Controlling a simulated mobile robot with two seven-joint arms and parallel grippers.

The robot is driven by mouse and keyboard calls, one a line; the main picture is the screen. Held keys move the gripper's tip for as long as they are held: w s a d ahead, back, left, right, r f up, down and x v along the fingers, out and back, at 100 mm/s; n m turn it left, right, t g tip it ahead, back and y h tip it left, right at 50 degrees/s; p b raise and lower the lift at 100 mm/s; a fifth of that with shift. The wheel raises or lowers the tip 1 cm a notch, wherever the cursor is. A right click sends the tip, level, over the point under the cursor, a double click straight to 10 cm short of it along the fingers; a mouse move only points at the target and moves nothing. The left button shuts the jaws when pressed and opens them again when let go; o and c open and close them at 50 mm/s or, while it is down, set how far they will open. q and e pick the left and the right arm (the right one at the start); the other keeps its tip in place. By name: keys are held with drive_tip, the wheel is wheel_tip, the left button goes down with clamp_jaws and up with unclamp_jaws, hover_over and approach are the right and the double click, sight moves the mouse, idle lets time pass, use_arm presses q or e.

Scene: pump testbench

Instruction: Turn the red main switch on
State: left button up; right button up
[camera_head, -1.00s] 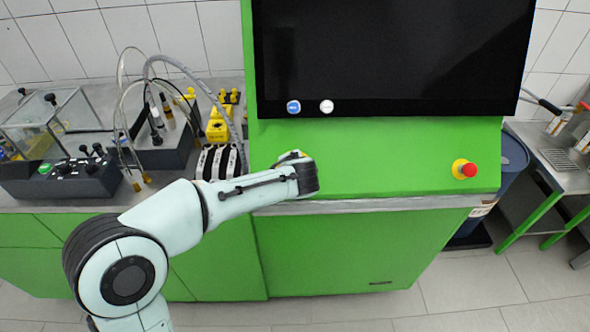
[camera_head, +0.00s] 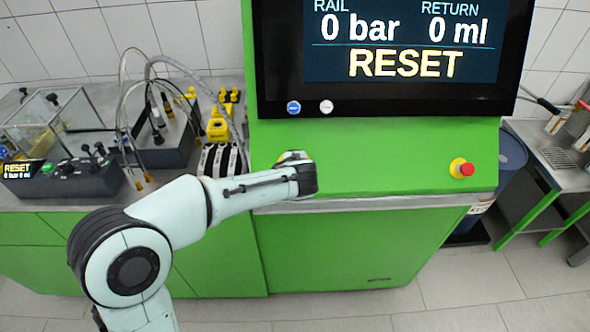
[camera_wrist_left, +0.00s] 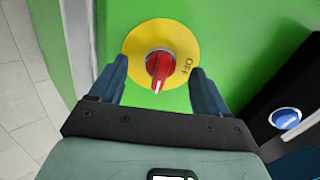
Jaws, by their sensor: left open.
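The red main switch (camera_wrist_left: 158,66) is a red rotary knob on a round yellow plate (camera_wrist_left: 163,29) fixed to the green panel. The word OFF shows on the plate to the right of the knob. The knob's handle, with a white mark at its end, points down in the wrist view, away from OFF. My left gripper (camera_wrist_left: 158,72) is open, one finger on each side of the knob with gaps between. In the head view only a sliver of the yellow plate (camera_head: 293,155) shows; my wrist hides the knob. My right gripper is not in view.
The large screen (camera_head: 385,90) is lit and reads RAIL 0 bar, RETURN 0 ml and RESET. A small lit display (camera_head: 18,169) also reads RESET. A red button on a yellow base (camera_head: 463,168) sits right on the panel. Hoses and yellow fittings (camera_head: 218,127) stand left.

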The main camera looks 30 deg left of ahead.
use_arm(q)
drive_tip(key=shift+r, duration=0.1)
drive_tip(key=v, duration=0.6)
drive_tip(key=shift+p, duration=0.35)
idle(0.5)
